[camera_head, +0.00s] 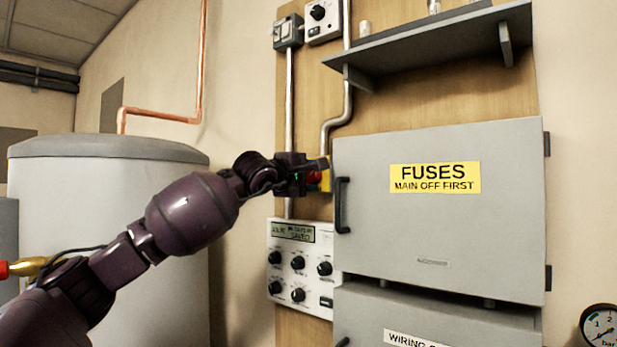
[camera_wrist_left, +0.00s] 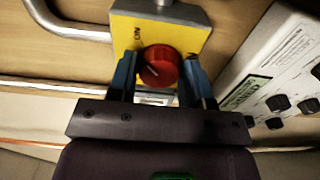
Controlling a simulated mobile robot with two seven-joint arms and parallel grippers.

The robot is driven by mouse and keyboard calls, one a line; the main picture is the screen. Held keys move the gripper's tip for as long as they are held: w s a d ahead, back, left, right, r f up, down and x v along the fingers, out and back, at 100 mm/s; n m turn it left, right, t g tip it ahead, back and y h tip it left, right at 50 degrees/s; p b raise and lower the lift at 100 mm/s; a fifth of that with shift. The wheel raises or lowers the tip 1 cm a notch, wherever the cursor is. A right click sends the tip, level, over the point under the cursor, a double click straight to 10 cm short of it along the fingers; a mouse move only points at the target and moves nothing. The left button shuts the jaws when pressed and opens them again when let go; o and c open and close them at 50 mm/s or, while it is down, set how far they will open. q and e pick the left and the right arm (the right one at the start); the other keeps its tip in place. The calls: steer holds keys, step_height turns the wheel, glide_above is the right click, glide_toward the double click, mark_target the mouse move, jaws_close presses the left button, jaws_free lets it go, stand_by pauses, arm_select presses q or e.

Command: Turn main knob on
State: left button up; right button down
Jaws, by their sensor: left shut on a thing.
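The red main knob (camera_wrist_left: 158,66) sits on a yellow plate (camera_wrist_left: 190,36) marked "ON" in the left wrist view. My left gripper (camera_wrist_left: 160,78) has its two blue fingers on either side of the knob and is shut on it. A pale line on the knob points away from the "ON" mark. In the head view my left gripper (camera_head: 318,175) covers most of the red knob (camera_head: 325,181), and only a small part of it and of the yellow plate (camera_head: 325,162) shows. My right gripper is not in view.
A grey fuse cabinet (camera_head: 440,235) with a black handle (camera_head: 342,205) stands just right of the gripper. A white control panel (camera_head: 300,262) with several black knobs is below. A grey shelf (camera_head: 430,45) juts out above. A metal conduit (camera_head: 290,110) runs above the knob.

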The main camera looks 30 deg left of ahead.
arm_select(q)
steer(key=o, duration=0.9)
steer(key=shift+s+f, duration=0.1)
steer(key=shift+s, duration=0.35)
steer(key=s, duration=0.3)
steer(key=s+b, duration=0.1)
steer(key=s, duration=0.6)
steer(key=shift+a+b, duration=0.35)
steer(key=shift+b, duration=0.05)
